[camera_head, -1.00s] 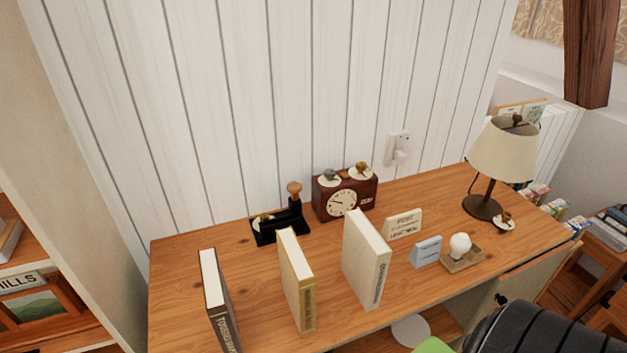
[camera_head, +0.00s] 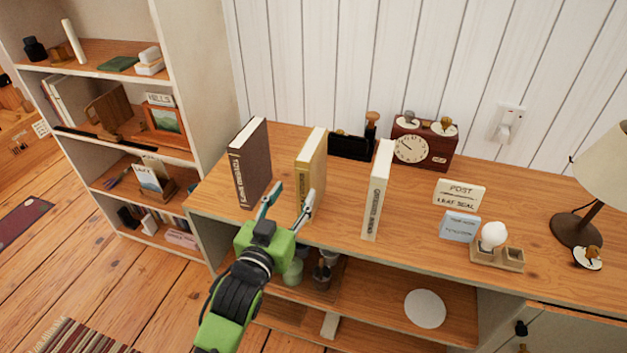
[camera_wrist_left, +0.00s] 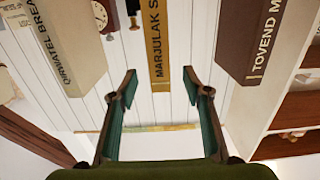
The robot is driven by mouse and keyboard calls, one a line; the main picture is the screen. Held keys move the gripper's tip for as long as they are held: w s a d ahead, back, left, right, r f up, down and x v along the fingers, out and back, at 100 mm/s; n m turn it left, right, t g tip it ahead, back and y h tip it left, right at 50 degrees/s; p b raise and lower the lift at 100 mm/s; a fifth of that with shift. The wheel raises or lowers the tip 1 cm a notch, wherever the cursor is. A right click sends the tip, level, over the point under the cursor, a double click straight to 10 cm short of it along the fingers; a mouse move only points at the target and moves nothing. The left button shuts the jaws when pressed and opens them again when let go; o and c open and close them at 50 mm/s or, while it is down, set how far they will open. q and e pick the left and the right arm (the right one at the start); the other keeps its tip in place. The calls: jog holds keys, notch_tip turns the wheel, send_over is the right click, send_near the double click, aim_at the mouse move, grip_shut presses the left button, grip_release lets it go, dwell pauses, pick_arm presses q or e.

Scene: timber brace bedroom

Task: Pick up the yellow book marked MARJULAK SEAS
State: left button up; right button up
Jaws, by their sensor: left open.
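The yellow book (camera_head: 311,165) stands upright on the wooden desk, between a dark brown book (camera_head: 250,165) and a cream book (camera_head: 379,190). In the left wrist view the yellow book (camera_wrist_left: 155,45) shows its spine, with MARJULAK and the start of another word, between the fingers. My left gripper (camera_head: 292,196) is open and empty, in front of the yellow book's lower spine. In the head view its right finger overlaps the yellow book and its left finger lies near the brown book. I cannot tell whether either finger touches.
The dark brown book (camera_wrist_left: 250,35) and the cream book (camera_wrist_left: 70,45) flank the yellow one with gaps between. Behind are a black stand (camera_head: 351,146) and a clock (camera_head: 420,148). Small signs (camera_head: 460,194) and a lamp (camera_head: 592,190) stand to the right. A shelf unit (camera_head: 205,90) stands left.

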aim_at(301, 170)
pick_arm(q)
jog(key=r, duration=0.2)
jog(key=shift+w+r+t, duration=0.3)
jog(key=shift+w+r, duration=0.05)
jog(key=shift+w, duration=0.05)
jog(key=x, duration=0.6)
jog(key=shift+w+d+p, duration=0.3)
jog(key=shift+w, duration=0.05)
jog(key=shift+w+d, duration=0.15)
jog(key=shift+w, duration=0.3)
jog(key=shift+w+d, duration=0.15)
jog(key=shift+w, duration=0.3)
jog(key=p+x, duration=0.1)
jog(key=x, duration=0.2)
jog(key=shift+d, duration=0.1)
jog(key=shift+w+d+f, duration=0.1)
jog(key=shift+w+d, duration=0.05)
jog(key=shift+w, duration=0.4)
pick_arm(e)
jog(key=shift+w+a+r, duration=0.25)
jog(key=shift+a+r, duration=0.25)
jog(key=shift+r, duration=0.2)
